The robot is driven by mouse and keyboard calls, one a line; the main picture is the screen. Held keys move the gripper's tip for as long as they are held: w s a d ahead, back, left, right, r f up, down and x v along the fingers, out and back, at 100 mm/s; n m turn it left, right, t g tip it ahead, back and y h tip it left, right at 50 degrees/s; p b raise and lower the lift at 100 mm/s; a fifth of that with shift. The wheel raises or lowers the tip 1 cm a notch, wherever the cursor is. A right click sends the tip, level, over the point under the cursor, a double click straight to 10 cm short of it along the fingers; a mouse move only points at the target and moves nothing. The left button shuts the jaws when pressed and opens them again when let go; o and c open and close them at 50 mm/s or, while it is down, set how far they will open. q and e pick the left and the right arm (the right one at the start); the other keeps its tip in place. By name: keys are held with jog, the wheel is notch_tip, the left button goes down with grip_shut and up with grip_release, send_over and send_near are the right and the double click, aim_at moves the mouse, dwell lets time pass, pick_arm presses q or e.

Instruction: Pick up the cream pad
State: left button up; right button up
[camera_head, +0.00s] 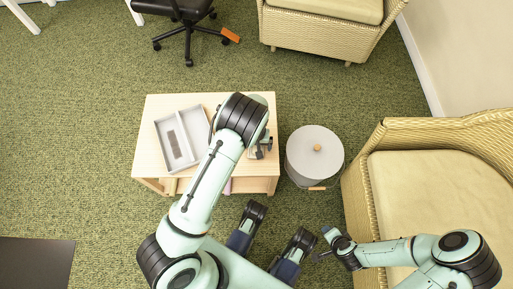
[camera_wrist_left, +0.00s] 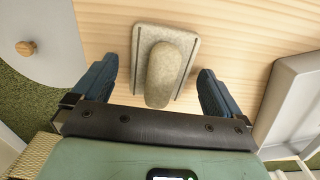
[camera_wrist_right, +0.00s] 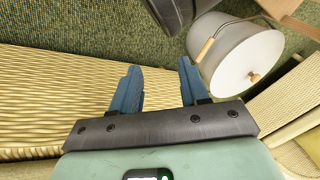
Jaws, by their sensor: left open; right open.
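The cream pad (camera_wrist_left: 140,45) lies on the light wood table, seen in the left wrist view. It has a flat, pale base with a rounded, elongated grip on top. My left gripper (camera_wrist_left: 157,78) is open above the table, with one finger on each side of the pad and visible gaps between. In the head view my left gripper (camera_head: 262,148) is over the table's right side, and my arm hides most of what lies there. My right gripper (camera_wrist_right: 158,85) is open and empty beside the wicker armchair.
A grey divided tray (camera_head: 182,137) with a dark grey strip lies on the left of the table (camera_head: 155,108). A round lidded white bin (camera_head: 314,152) stands right of the table. A wicker armchair (camera_head: 440,195) is at the right.

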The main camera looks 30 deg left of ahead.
pick_arm(q)
jog(key=shift+r, duration=0.1)
jog(key=c, duration=1.1)
jog(key=shift+c, duration=0.2)
pick_arm(e)
jog(key=shift+s, duration=0.1)
pick_arm(q)
notch_tip(320, 180, up, 20)
jog(key=p, duration=0.6)
pick_arm(e)
jog(key=s+a+r+g+y, duration=0.1)
jog(key=s+a+r+g, duration=0.2)
jog(key=s+r, duration=0.4)
jog(key=shift+s+a+n+y, duration=0.35)
jog(key=shift+s+a, duration=0.5)
jog(key=shift+s, duration=0.4)
